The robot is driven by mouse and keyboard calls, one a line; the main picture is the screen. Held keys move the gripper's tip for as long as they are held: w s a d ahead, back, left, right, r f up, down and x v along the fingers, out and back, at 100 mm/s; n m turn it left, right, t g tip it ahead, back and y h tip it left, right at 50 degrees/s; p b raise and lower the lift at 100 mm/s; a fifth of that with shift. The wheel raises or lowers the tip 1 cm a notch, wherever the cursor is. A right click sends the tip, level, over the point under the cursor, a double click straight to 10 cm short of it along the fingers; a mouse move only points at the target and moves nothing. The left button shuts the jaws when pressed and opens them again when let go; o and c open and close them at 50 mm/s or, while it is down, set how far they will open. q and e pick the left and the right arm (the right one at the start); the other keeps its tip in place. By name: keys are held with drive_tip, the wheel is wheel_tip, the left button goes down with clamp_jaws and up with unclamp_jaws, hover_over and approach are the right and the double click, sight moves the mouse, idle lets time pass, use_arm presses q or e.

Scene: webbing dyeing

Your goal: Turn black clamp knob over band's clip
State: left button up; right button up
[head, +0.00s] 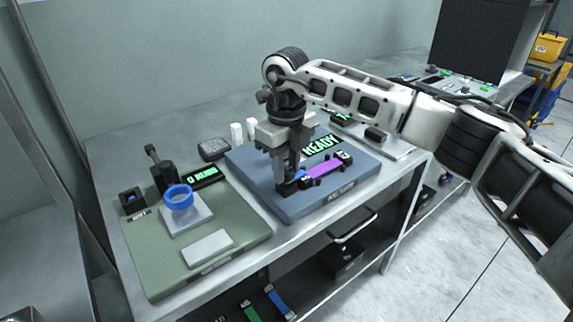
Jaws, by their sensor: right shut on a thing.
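A purple band (324,168) lies across the blue-grey board (261,184), with a black clip (345,156) at its right end. A dark clamp (288,187) sits at the band's left end. My right gripper (286,176) points straight down over this left clamp, with its fingers shut at the clamp's top. The knob itself is mostly hidden between the fingers. A green READY display (322,149) is lit behind the band. My left gripper is not in view.
A green board (232,262) at left holds a blue ring (179,197) on a pale block, a white plate (207,248) and a display. The lower shelf holds green and blue bands.

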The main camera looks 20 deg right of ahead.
sight(286, 170)
drive_tip(key=shift+w+r, duration=0.1)
drive_tip(key=shift+r, duration=0.05)
drive_tip(key=o, duration=1)
wheel_tip(286, 170, up, 16)
drive_tip(key=shift+f+b, duration=0.1)
drive_tip(key=shift+b, duration=0.35)
